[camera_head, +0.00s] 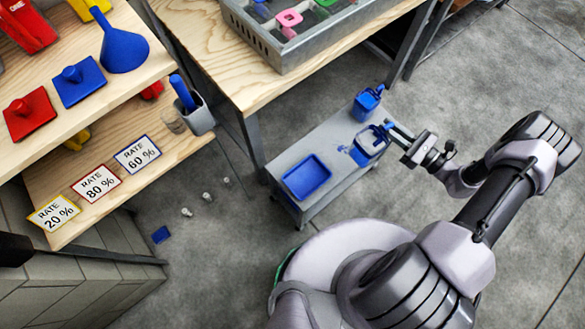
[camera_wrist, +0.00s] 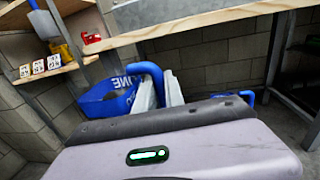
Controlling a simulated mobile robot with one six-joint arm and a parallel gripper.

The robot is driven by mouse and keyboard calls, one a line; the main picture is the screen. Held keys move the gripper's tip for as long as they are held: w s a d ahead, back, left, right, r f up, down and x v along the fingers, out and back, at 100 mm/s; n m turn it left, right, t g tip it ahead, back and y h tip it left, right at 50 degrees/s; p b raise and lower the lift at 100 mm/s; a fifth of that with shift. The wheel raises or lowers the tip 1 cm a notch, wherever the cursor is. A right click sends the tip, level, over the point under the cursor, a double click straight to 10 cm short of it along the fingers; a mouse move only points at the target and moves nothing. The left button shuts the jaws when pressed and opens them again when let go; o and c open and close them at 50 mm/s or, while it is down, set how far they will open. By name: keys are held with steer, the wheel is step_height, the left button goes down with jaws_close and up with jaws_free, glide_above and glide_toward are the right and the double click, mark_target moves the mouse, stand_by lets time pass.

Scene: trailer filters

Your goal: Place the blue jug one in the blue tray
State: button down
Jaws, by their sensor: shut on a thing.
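I cannot tell whether the jug touches the cart top. The blue tray (camera_head: 306,177) lies empty on the left part of the cart, left of the jug.
A second blue jug (camera_head: 366,104) stands close behind on the cart (camera_head: 325,140). A wooden table (camera_head: 240,80) with a grey crate (camera_head: 282,55) stands behind. Shelves at left hold rate cards (camera_head: 97,183), a blue funnel (camera_head: 123,50) and coloured lids.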

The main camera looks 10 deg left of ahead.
steer(key=s+f, duration=0.3)
steer(key=f, duration=0.8)
steer(key=shift+n+g, duration=0.3)
steer(key=shift+g, duration=0.1)
steer(key=a+f+b, duration=0.1)
steer(key=a+f, duration=0.1)
steer(key=a, duration=0.3)
steer(key=s+a+f+b, duration=0.1)
steer(key=a+f+b, duration=0.1)
steer(key=a, duration=0.4)
steer(key=s+a+f+b, duration=0.1)
steer(key=a+f, duration=0.1)
steer(key=a, duration=0.3)
steer(key=shift+s+a, duration=0.15)
steer(key=shift+a, duration=0.1)
steer(key=shift+r, duration=0.2)
steer(key=c, duration=1.9)
jaws_free()
steer(key=shift+f, duration=0.2)
steer(key=o, duration=0.5)
steer(key=shift+c, duration=0.2)
steer(key=shift+r, duration=0.1)
